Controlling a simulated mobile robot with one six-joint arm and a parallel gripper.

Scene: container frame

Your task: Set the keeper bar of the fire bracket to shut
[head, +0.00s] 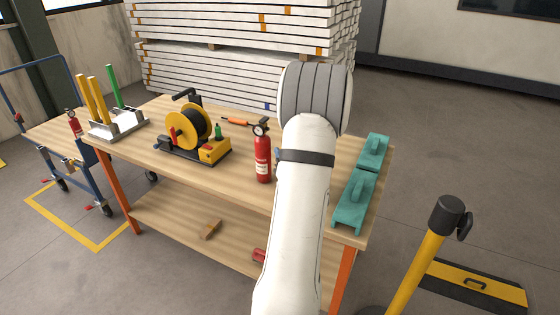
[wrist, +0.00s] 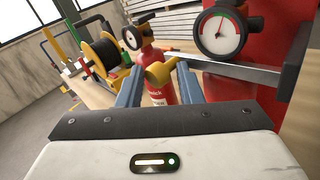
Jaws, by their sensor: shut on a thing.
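The keeper bar (wrist: 238,72) is a flat silver bar in the wrist view. It runs across the front of a red extinguisher (wrist: 261,30) with a round gauge, from the bracket's grey edge (wrist: 296,52) at right to a yellow handle (wrist: 160,73) at left. My gripper (wrist: 158,80) has its two blue-grey fingers around the yellow handle and is shut on it. I cannot tell whether the bar's end is seated in a catch. In the head view my arm hides the gripper and bracket.
A second red extinguisher (head: 263,157) stands on the workbench (head: 165,160), just behind the handle in the wrist view (wrist: 146,40). A yellow cable reel (head: 188,130) stands left of it, teal blocks (head: 352,200) at right. A yellow post (head: 425,250) stands right of the bench.

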